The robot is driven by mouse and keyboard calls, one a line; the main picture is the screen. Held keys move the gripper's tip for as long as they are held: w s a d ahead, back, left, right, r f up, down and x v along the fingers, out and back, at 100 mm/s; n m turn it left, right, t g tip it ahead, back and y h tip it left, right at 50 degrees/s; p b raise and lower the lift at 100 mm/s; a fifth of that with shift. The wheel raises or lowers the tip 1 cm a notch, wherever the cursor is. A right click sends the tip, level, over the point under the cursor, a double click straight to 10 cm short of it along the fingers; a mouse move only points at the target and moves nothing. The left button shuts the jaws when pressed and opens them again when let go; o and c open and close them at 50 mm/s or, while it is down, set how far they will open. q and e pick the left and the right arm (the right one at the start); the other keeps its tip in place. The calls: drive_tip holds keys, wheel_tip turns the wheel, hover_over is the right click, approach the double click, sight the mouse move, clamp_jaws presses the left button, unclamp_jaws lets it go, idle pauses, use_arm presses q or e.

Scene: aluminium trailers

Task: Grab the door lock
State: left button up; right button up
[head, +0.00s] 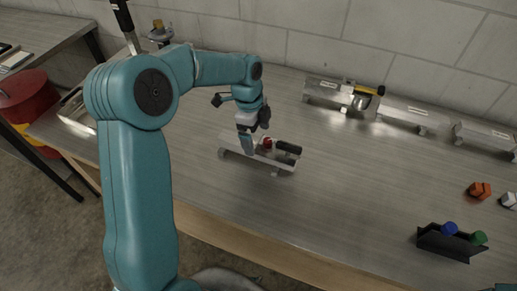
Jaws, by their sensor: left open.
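My left gripper (247,148) points down over a small aluminium rail stand (228,146) in the middle of the table. Its fingers are open. They are beside a red piece (267,143) on the stand, and I cannot tell whether they touch it. Dark cylinders (288,148) lie at the stand's right end. I cannot tell for sure which part is the door lock, as the gripper hides part of the stand. My right gripper is not in view.
Aluminium stands (405,112) line the wall, one with a yellow and black item (364,91). At right are an orange block (479,190), a white block (508,200) and a black holder (445,245) with a blue knob and a green knob. The table's right middle is clear.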

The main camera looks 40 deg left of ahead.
sight(260, 143)
use_arm(q)
drive_tip(key=shift+s+d+f, duration=0.2)
drive_tip(key=shift+d+f, duration=0.05)
drive_tip(key=shift+f, duration=0.2)
drive_tip(key=f, duration=0.2)
drive_tip(key=f+p, duration=0.1)
drive_tip(key=f, duration=0.1)
drive_tip(key=shift+w+d+f, duration=0.1)
drive_tip(key=shift+w+d, duration=0.2)
drive_tip(key=shift+w, duration=0.05)
drive_tip(key=shift+s+d+f, duration=0.1)
drive_tip(key=shift+f, duration=0.2)
drive_tip(key=c, duration=1.5)
drive_tip(key=shift+r, duration=0.15)
